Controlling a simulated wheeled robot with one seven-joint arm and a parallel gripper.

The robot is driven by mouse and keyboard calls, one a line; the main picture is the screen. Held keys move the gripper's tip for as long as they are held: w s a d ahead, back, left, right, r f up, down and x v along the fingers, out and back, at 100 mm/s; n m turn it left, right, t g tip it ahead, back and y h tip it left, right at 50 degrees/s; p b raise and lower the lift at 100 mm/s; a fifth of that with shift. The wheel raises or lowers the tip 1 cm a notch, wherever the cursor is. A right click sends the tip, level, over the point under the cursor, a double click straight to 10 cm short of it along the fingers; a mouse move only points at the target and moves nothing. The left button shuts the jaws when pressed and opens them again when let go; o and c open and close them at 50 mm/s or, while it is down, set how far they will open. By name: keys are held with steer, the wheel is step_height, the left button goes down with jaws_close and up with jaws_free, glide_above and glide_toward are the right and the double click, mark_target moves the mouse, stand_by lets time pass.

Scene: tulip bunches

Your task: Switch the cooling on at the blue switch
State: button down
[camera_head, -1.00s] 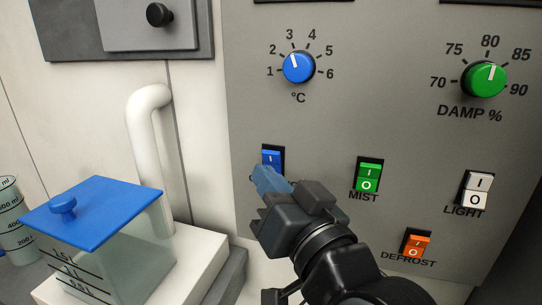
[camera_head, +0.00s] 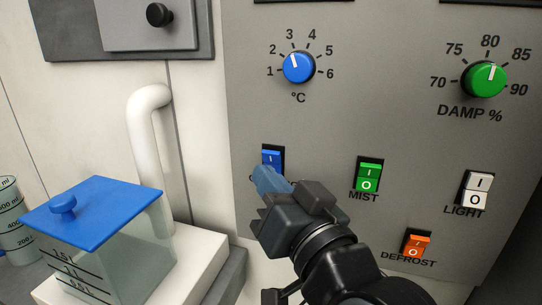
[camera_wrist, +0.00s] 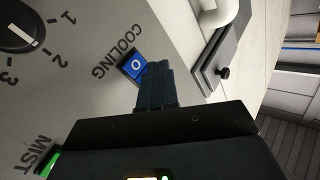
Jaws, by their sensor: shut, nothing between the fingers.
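The blue switch (camera_head: 271,157) is set in the grey control panel (camera_head: 345,125), left of the mist switch. In the head view its upper half with the "I" mark shows; its lower part is hidden behind my fingers. In the wrist view the blue switch (camera_wrist: 133,65) shows its "O" half beside the word COOLING. My gripper (camera_head: 262,176) is shut and empty, its blue fingertips at the switch's lower part. In the wrist view my fingertips (camera_wrist: 160,68) overlap the switch's edge; whether they touch it I cannot tell.
A green mist switch (camera_head: 369,174), a white light switch (camera_head: 477,190) and an orange defrost switch (camera_head: 416,244) sit to the right. A blue dial (camera_head: 298,68) and a green dial (camera_head: 484,80) are above. A blue-lidded container (camera_head: 110,210) and white pipe (camera_head: 145,120) stand left.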

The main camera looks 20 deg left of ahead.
steer(key=shift+w, duration=0.15)
stand_by(0.7)
steer(key=shift+w+r, duration=0.2)
steer(key=shift+w, duration=0.05)
steer(key=shift+w+r, duration=0.1)
steer(key=shift+w, duration=0.3)
stand_by(0.7)
steer(key=shift+s, duration=0.2)
steer(key=shift+s+f, duration=0.25)
steer(key=shift+s, duration=0.35)
steer(key=s, duration=0.1)
steer(key=s+f, duration=0.1)
steer(key=s, duration=0.1)
steer(key=s+f, duration=0.1)
steer(key=shift+s+d+p, duration=0.1)
steer(key=shift+s+p, duration=0.2)
steer(key=shift+d, duration=0.1)
stand_by(0.5)
